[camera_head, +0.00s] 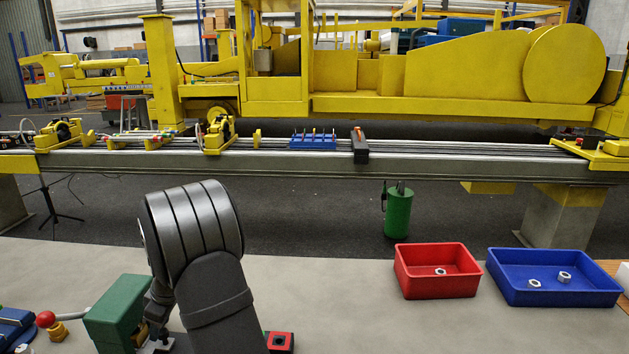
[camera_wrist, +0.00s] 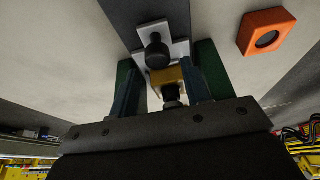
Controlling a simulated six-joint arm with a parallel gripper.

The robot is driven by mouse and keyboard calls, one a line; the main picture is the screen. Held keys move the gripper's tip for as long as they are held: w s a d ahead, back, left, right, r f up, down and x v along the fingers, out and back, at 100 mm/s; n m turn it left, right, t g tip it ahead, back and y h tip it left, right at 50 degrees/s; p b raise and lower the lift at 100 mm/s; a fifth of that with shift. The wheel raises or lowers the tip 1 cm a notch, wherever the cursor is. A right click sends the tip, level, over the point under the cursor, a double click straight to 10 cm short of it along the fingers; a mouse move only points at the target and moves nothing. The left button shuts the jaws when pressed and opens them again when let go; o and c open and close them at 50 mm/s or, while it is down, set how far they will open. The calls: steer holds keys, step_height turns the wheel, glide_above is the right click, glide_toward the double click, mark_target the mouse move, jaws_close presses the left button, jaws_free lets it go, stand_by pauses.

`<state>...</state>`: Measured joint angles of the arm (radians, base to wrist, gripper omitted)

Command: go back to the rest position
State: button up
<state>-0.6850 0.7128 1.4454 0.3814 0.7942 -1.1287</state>
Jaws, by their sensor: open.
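My gripper (camera_wrist: 167,68) shows in the wrist view with its two fingers apart. Between and beyond them are a yellow block (camera_wrist: 167,76), a dark round knob (camera_wrist: 157,54) and a pale plate (camera_wrist: 151,28). Green surfaces (camera_wrist: 209,66) show beside the fingers. I cannot tell whether the fingers touch any of these. In the head view my grey arm reaches down over the near bench, and the fingers cannot be made out there. A green block (camera_head: 116,312) stands just left of the arm.
A red block with a dark hole (camera_head: 279,342) lies right of my arm. A red bin (camera_head: 437,284) and a blue bin (camera_head: 510,293) hold pale nuts. A red-ended handle (camera_head: 46,319) lies at left. The bench (camera_head: 330,290) between arm and bins is clear. A long rail (camera_head: 460,168) runs behind.

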step_height(320, 180, down, 2)
steer(key=shift+f, duration=0.1)
steer(key=shift+d, duration=0.25)
